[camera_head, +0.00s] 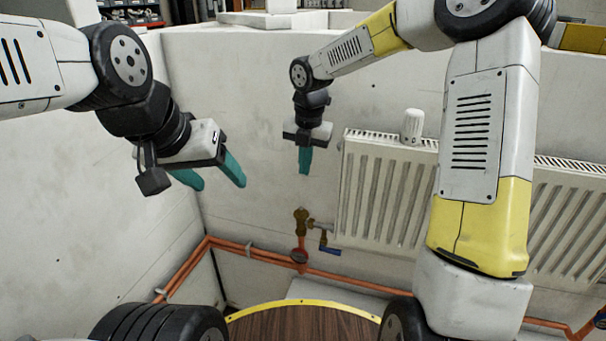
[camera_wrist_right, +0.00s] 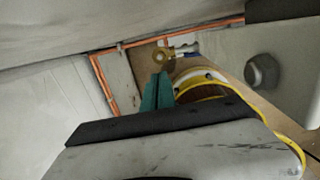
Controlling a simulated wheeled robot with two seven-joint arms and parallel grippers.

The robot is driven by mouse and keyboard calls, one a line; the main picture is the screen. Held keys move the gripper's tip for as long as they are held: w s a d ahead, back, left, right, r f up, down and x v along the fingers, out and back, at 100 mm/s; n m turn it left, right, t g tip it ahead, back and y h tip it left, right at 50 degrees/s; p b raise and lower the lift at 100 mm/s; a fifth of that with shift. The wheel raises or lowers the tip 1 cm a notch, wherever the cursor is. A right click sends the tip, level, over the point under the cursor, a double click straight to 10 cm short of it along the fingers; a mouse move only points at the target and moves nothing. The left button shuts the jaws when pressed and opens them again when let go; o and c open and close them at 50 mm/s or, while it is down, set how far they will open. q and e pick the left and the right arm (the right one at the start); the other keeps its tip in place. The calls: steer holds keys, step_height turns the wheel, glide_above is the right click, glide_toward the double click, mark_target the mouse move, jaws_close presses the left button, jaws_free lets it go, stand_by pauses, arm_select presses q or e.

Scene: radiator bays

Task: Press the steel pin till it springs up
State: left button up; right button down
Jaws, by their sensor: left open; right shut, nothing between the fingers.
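A brass valve (camera_head: 301,220) stands on the copper pipe to the left of the white radiator (camera_head: 385,190). The steel pin itself is too small to make out. The brass valve also shows just beyond my fingertips in the right wrist view (camera_wrist_right: 163,54). My right gripper (camera_head: 304,172) points down above the valve, apart from it, with its teal fingers shut and empty. It also shows shut in the right wrist view (camera_wrist_right: 158,75). My left gripper (camera_head: 215,184) is open and empty in front of the left part of the wall, well away from the valve.
A white ribbed cap (camera_head: 412,126) stands on top of the radiator. A blue-handled tap (camera_head: 328,248) sits right of the valve. Copper pipes (camera_head: 250,248) run low along the walls. A round wooden top with a yellow rim (camera_head: 302,304) is at the bottom.

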mark_target(301, 208)
steer(key=f, duration=0.4)
steer(key=w+f, duration=0.1)
steer(key=f, duration=0.8)
steer(key=shift+w+a, duration=0.25)
steer(key=shift+a, duration=0.15)
